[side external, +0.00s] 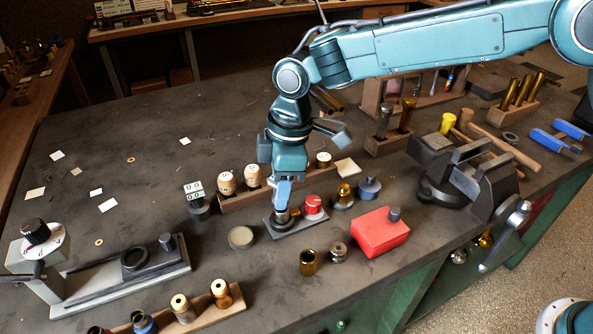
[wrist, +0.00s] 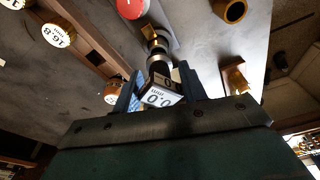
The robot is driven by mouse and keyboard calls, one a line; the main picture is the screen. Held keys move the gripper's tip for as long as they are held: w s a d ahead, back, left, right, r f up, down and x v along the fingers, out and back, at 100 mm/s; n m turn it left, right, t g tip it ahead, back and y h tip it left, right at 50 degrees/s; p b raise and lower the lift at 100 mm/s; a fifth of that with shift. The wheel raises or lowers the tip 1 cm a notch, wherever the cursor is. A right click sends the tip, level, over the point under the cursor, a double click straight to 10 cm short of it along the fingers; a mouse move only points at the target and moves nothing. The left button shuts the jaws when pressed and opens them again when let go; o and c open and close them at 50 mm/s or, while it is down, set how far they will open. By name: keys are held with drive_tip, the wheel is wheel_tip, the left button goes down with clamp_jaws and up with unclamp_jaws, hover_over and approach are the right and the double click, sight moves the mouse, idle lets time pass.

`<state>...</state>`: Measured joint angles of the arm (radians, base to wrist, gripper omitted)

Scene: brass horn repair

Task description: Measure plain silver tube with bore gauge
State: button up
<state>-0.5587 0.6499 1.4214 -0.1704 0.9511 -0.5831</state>
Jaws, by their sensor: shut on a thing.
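My gripper (side external: 284,194) points down over a small grey plate (side external: 286,225) with a red knob (side external: 313,204). In the wrist view my gripper (wrist: 161,87) is shut on the bore gauge (wrist: 160,97), a small block with a "0.0 mm" display. Its dark stem runs to a brass part by the plate; I cannot tell whether they touch. In the side view the fingers hide most of the gauge. A plain silver-looking tube (side external: 383,123) stands upright in a wooden rack behind, apart from my gripper. A short silver piece (side external: 338,253) stands on the bench in front.
A red block (side external: 381,232) and a vise (side external: 458,172) stand right. The bench's left middle is mostly clear apart from paper scraps.

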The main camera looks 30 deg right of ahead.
drive_tip(key=shift+f, duration=1.2)
drive_tip(key=o, duration=1.5)
drive_tip(key=shift+r, duration=3.45)
drive_tip(key=shift+d+r, duration=0.1)
